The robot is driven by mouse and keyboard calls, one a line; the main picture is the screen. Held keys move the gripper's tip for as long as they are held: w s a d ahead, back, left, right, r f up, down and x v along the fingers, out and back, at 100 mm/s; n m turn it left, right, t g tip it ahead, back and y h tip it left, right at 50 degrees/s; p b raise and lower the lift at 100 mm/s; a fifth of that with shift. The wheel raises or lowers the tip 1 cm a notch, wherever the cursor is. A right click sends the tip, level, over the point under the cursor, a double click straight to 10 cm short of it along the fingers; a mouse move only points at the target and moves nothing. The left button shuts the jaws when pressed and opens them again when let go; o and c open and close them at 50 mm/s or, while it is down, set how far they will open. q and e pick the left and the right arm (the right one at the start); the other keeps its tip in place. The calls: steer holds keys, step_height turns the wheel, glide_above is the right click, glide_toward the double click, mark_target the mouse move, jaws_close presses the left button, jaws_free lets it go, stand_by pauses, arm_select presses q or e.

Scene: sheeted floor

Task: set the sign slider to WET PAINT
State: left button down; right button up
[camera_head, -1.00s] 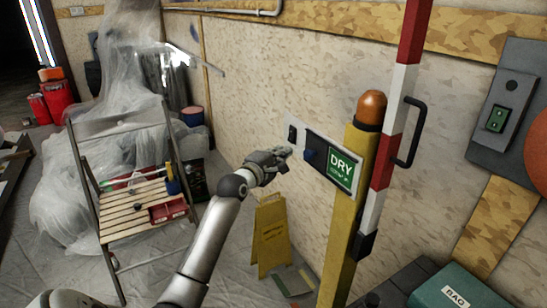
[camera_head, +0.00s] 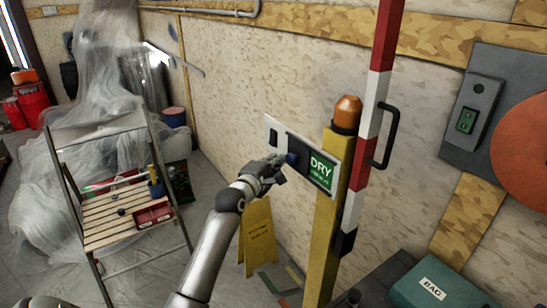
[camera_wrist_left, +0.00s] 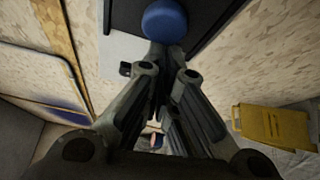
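The sign (camera_head: 270,124) is a pale plate on the wall side of the yellow post, with a dark slot across it. A green panel (camera_head: 321,170) reading DRY shows at its right end; smaller lettering below is too small to read. The blue slider knob (camera_head: 292,158) sits just left of that panel; it also shows in the left wrist view (camera_wrist_left: 165,20). My left gripper (camera_head: 281,161) is at the knob's left side. In the wrist view its fingertips (camera_wrist_left: 164,57) come together just below the knob; contact is unclear. My right gripper is out of view.
The yellow post (camera_head: 325,225) with an orange lamp and a red-white barrier pole (camera_head: 370,110) stand right of the sign. A yellow floor sign (camera_head: 257,235) stands below my arm. A wooden step stool (camera_head: 115,207) is at left. A teal box (camera_head: 430,285) is at lower right.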

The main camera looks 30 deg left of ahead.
arm_select(q)
steer(key=s+d+p, duration=0.3)
steer(key=d+p, duration=0.2)
steer(key=d, duration=0.3)
steer(key=shift+s+d, duration=0.25)
steer(key=shift+d, duration=0.05)
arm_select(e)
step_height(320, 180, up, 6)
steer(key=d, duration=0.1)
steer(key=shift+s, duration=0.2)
arm_select(q)
steer(key=shift+a+r, duration=0.1)
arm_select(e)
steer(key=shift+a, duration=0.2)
